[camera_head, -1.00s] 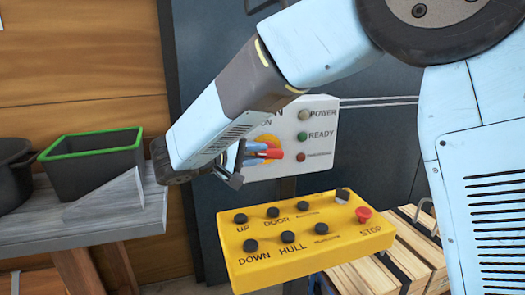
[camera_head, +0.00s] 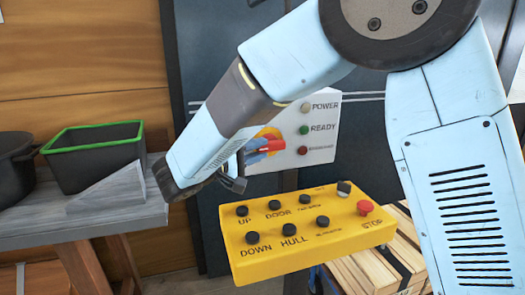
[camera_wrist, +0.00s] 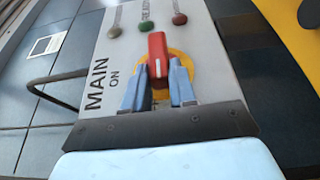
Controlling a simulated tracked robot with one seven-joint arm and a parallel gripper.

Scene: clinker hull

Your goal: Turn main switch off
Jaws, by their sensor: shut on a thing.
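The main switch has a red handle (camera_head: 271,146) on a yellow disc, on a pale panel (camera_head: 284,168). In the wrist view the handle (camera_wrist: 158,48) stands between the two blue fingers of my gripper (camera_wrist: 158,78), which is shut on it. The handle points towards the lamp column, sideways on the panel and not at the ON mark. "MAIN" and "ON" (camera_wrist: 115,82) read clearly in the wrist view. In the head view my gripper (camera_head: 262,147) reaches the switch from the left, and my arm hides the panel's upper left.
A pale POWER lamp (camera_head: 306,107), a green READY lamp (camera_head: 304,129) and a red lamp (camera_head: 302,150) line the panel's right side. A yellow button box (camera_head: 300,240) with a red STOP button sits below. A green-rimmed bin (camera_head: 95,160) stands on a bench at left.

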